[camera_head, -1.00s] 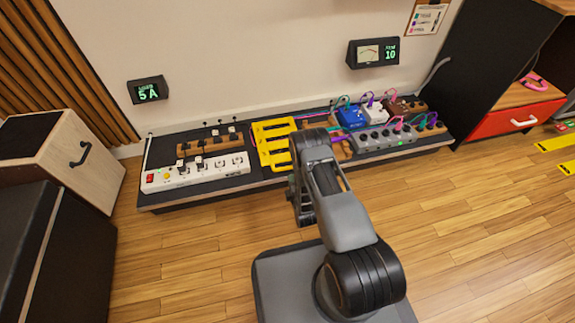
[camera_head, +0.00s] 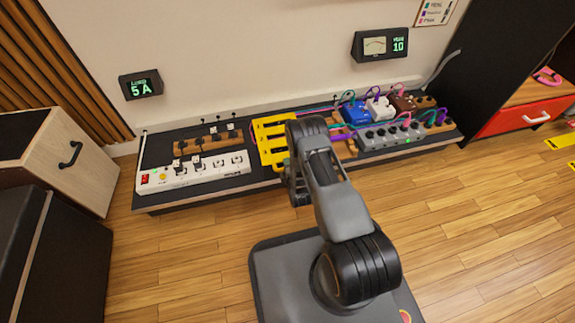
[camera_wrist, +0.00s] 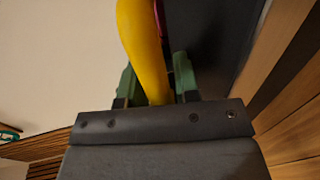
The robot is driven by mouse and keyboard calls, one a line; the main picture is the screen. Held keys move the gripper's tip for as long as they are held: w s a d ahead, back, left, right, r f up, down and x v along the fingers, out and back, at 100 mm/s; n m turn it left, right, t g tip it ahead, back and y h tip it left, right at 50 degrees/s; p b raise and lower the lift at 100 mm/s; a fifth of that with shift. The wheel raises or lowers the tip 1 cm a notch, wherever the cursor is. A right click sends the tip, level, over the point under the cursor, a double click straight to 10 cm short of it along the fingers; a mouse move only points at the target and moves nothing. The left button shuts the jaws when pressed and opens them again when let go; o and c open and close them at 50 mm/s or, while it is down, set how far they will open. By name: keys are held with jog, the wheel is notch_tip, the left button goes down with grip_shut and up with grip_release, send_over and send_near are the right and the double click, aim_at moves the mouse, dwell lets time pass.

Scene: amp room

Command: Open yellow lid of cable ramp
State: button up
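The cable ramp's yellow lid (camera_head: 268,148) is a ladder-like frame with openings, on the dark platform in the middle of the head view. My arm covers its right part. My gripper (camera_head: 297,190) is at the lid's front right, mostly hidden behind my own arm links. In the wrist view, a yellow bar of the lid (camera_wrist: 146,45) runs down between the two green fingertips of my gripper (camera_wrist: 158,88). The fingertips are apart, one on each side of the bar. I cannot tell whether both press on it.
A white power strip (camera_head: 190,176) lies left of the lid. Effect pedals (camera_head: 390,137) with coloured cables stand to the right. Purple and teal cables pass near the lid. A meter (camera_head: 141,87) reading 5 A hangs on the wall. The wooden floor in front is clear.

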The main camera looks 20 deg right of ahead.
grip_shut()
